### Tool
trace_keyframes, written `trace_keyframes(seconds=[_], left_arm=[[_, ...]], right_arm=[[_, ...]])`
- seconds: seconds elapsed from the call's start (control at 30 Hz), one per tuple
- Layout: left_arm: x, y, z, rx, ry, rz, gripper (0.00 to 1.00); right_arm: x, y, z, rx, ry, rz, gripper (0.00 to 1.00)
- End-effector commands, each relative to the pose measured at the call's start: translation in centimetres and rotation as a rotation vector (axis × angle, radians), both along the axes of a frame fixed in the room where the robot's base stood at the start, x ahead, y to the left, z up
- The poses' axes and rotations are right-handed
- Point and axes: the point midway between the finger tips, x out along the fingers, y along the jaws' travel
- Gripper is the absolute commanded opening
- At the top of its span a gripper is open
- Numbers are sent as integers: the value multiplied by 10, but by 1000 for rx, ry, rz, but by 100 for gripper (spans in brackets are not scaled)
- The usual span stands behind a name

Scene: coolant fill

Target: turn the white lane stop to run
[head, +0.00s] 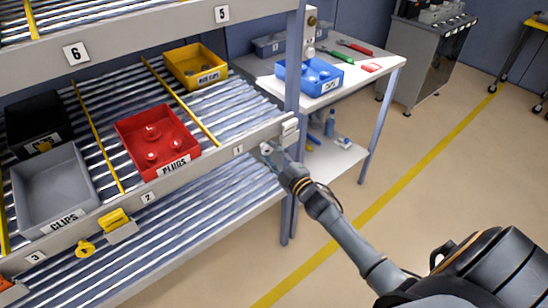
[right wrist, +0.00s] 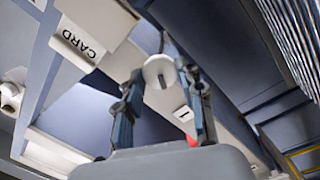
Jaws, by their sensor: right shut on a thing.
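The white lane stop (head: 266,148) is at the right end of the lower shelf's front rail, near the label 1. In the right wrist view its round white knob (right wrist: 158,69) with a dark slot sits between my two fingertips. My right gripper (head: 272,155) reaches in from the lower right and is shut on the knob; the fingers partly cover it in the head view. I cannot tell from these views which position the stop is in. My left gripper is not in view.
A white card holder (head: 289,130) is on the rail close to the gripper, beside the blue-grey post (head: 292,60). A red PLUGS bin (head: 183,130) and a grey CLIPS bin (head: 50,182) sit on the rollers. The floor at right is open.

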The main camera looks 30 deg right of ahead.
Motion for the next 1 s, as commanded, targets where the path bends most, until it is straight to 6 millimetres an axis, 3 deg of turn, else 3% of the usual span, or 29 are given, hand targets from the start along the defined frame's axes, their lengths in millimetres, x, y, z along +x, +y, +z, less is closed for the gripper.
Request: trace_keyframes(seconds=[0.5,1.0], left_arm=[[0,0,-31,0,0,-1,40],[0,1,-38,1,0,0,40]], right_arm=[[4,7,-2,-398,-62,-25,0],[6,11,0,-517,-80,-29,0]])
